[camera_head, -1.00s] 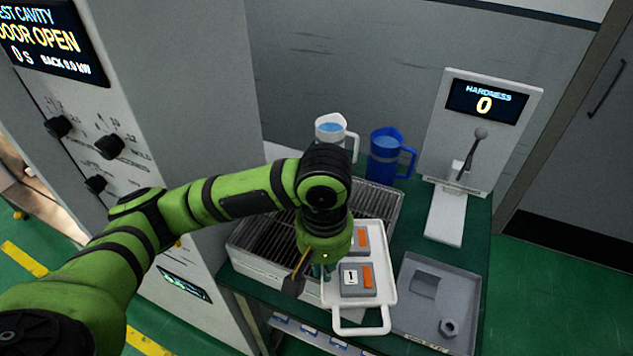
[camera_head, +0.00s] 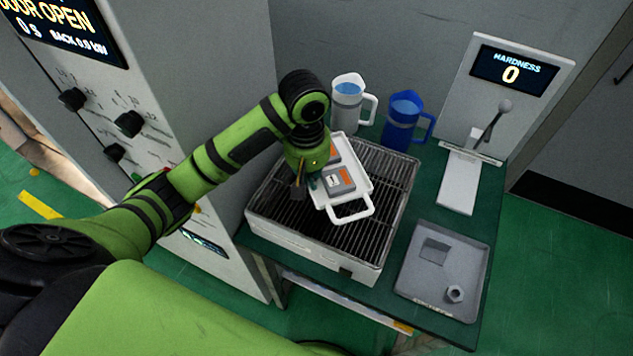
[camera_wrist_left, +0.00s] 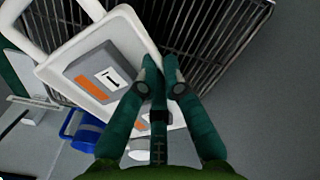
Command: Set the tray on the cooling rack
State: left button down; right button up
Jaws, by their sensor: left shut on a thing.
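The white tray (camera_head: 362,183) with a loop handle carries grey blocks with orange stripes (camera_head: 338,181); one block is partly hidden by my arm. My left gripper (camera_head: 314,184) is shut on the tray's left side. In the left wrist view the fingertips (camera_wrist_left: 159,82) pinch the edge of the tray (camera_wrist_left: 142,38), beside a block labelled 1 (camera_wrist_left: 102,77). The tray is over the cooling rack (camera_head: 392,195), a pale box with a dark slatted top. I cannot tell whether it touches the slats. My right gripper is out of view.
A white jug (camera_head: 347,108) and a blue jug (camera_head: 402,128) stand behind the rack. A hardness tester (camera_head: 462,180) is at the right. A grey bin (camera_head: 415,285) holding a nut sits right of the rack. The microwave cabinet (camera_head: 205,110) stands close on the left.

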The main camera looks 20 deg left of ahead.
pick_arm(q)
jog(key=w, duration=0.1)
jog(key=w+f, duration=0.1)
jog(key=shift+w+f, duration=0.15)
jog(key=shift+w, duration=0.25)
jog(key=shift+w+a+f+p, duration=0.1)
jog(key=shift+w+f+p, duration=0.2)
jog(key=shift+w+p, duration=0.05)
jog(key=shift+f, duration=0.35)
notch_tip(320, 180, down, 2)
jog(key=shift+f+p, duration=0.2)
jog(key=shift+p, duration=0.45)
jog(key=shift+f, duration=0.45)
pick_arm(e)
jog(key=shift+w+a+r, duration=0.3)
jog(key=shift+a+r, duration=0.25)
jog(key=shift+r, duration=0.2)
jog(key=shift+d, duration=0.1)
pick_arm(q)
jog(key=c, duration=1.4)
grip_release()
jog(key=shift+s+f, duration=0.1)
jog(key=shift+f, duration=0.1)
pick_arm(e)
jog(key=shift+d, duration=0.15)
